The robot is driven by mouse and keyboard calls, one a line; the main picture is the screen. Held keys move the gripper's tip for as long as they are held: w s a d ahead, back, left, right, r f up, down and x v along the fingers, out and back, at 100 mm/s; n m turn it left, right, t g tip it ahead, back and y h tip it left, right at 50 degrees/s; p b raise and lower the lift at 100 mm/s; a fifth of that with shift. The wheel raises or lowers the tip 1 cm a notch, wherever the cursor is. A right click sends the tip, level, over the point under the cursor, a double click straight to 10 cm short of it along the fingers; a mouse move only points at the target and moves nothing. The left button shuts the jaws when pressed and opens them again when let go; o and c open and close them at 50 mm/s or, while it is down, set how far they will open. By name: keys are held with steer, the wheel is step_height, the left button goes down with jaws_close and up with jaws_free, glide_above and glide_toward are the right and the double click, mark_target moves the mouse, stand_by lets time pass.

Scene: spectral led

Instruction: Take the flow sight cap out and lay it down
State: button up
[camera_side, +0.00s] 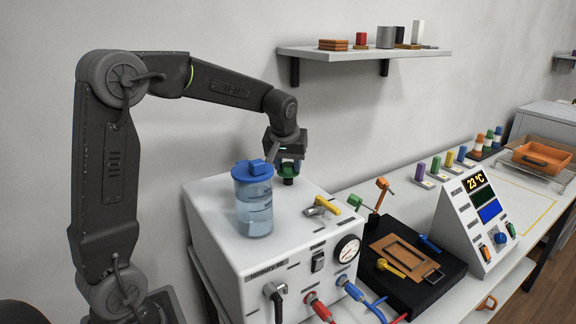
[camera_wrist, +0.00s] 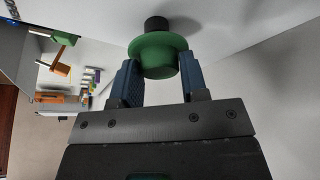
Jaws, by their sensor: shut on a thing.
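The flow sight cap appears to be the green flanged piece (camera_wrist: 158,52) with a black cylindrical end (camera_wrist: 156,23). My gripper (camera_wrist: 156,82) is shut on its green body, one blue finger on each side. In the side view my gripper (camera_side: 289,162) points down over the back of the white machine's top (camera_side: 215,205), with the green cap (camera_side: 288,170) between its fingertips. The black end points to the machine top. I cannot tell whether it is still in its port or just clear of it.
A clear jar with a blue lid (camera_side: 254,205) stands left of my gripper on the machine top. A yellow-handled valve (camera_side: 325,206) is at the right. A black tray (camera_side: 412,266) and a display console (camera_side: 478,220) stand further right. A shelf (camera_side: 365,53) hangs above.

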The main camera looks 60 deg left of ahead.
mark_target(288, 165)
steer(key=shift+r, duration=0.15)
steer(key=shift+r, duration=0.6)
stand_by(0.4)
steer(key=shift+r, duration=0.3)
step_height(288, 165, up, 4)
steer(key=shift+r, duration=0.1)
steer(key=s+d+m+h, duration=0.25)
steer(key=d+m, duration=0.45)
steer(key=d, duration=1.1)
steer(key=s+d+m+h, duration=0.25)
steer(key=d+m, duration=0.45)
steer(key=d, duration=1.1)
steer(key=shift+t, duration=0.5)
steer(key=f, duration=2.2)
steer(key=w+f, duration=0.1)
steer(key=f, duration=1)
steer(key=shift+a+f, duration=0.1)
steer(key=shift+a, duration=0.3)
